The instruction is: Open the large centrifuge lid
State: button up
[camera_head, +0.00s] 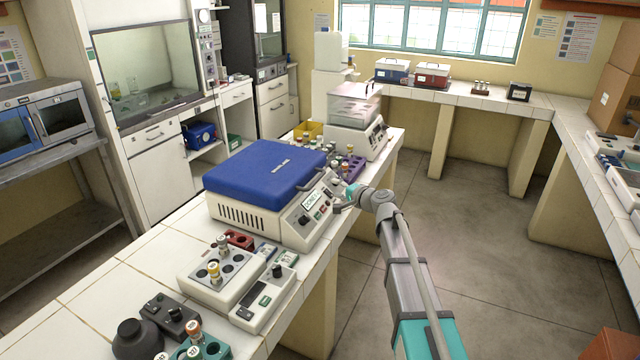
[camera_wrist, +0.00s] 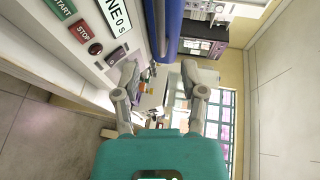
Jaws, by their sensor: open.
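The large centrifuge (camera_head: 235,215) stands on the tiled bench with its blue lid (camera_head: 268,168) down and closed. A dark handle (camera_head: 312,182) runs along the lid's right front edge. My gripper (camera_head: 340,195) is at the right side of the centrifuge, close to its control panel (camera_head: 312,206). In the wrist view my gripper (camera_wrist: 163,82) is open and empty. The blue lid edge (camera_wrist: 172,25) shows at the top of that view, ahead of the fingertips. The panel with START and STOP buttons (camera_wrist: 80,32) is at upper left. I cannot tell any contact.
A tube block (camera_head: 214,270) and a small device (camera_head: 264,300) stand in front of the centrifuge. A smaller clear-lidded machine (camera_head: 352,130) and a purple rack (camera_head: 350,166) stand behind it. The floor (camera_head: 490,230) right of the bench is clear.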

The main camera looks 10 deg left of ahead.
aim_at(316, 179)
jog(key=b+x, duration=0.1)
jog(key=x, duration=0.9)
jog(key=shift+w+a+b, duration=0.25)
jog(key=shift+b, duration=0.15)
grip_shut()
